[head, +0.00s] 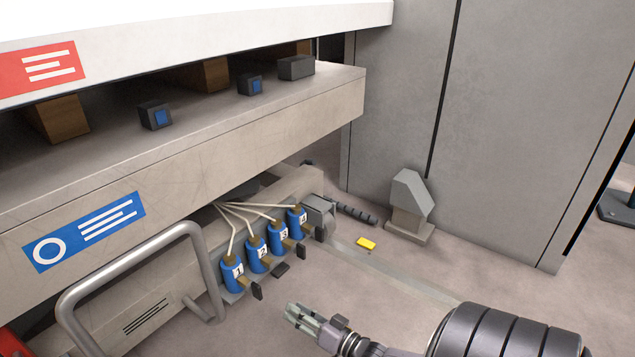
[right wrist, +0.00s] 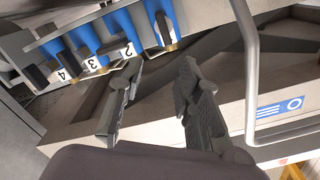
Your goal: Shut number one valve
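Several blue valves numbered 1 to 4 stand in a row on the low ledge, with hoses at their tops. The number one valve (head: 234,274) is nearest in the head view; its dark handle (head: 257,291) sticks out in front. In the right wrist view the number one valve (right wrist: 176,15) is the rightmost, its handle (right wrist: 162,28) roughly along its body. The number two handle (right wrist: 114,48) lies more crosswise. My right gripper (head: 302,316) is open and empty, in front of the valves and apart from them. In the right wrist view its fingers (right wrist: 160,82) are spread below the valves. My left gripper is out of view.
A grey tubular handrail (head: 133,243) stands just left of the number one valve. The machine's beam (head: 190,160) overhangs the valves. A small yellow block (head: 366,244) and a grey pedestal (head: 409,208) are on the floor behind. The floor before the valves is clear.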

